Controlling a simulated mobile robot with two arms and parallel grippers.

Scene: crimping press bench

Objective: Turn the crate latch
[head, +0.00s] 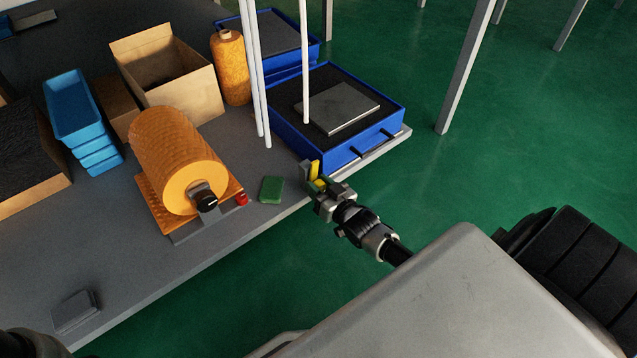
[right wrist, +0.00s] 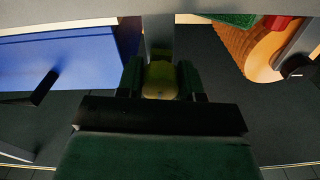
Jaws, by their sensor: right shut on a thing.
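The blue crate (head: 372,143) stands at the bench's right end, with dark lining and a grey plate (head: 337,107) on top. A yellow latch piece (head: 314,168) is at the crate's near left corner. My right gripper (head: 320,184) is there, shut on the yellow piece. In the right wrist view, the yellow piece (right wrist: 161,80) sits between two dark green finger pads, and the blue crate wall (right wrist: 70,58) is to the left. The fingers partly hide the latch, so its exact angle is unclear. My left gripper is not in view.
A green block (head: 271,189) and a small red knob (head: 241,199) lie left of my right gripper, by an orange roll (head: 177,160) on a stand. Thin white posts (head: 304,60) rise near the crate. The bench's front left is mostly clear.

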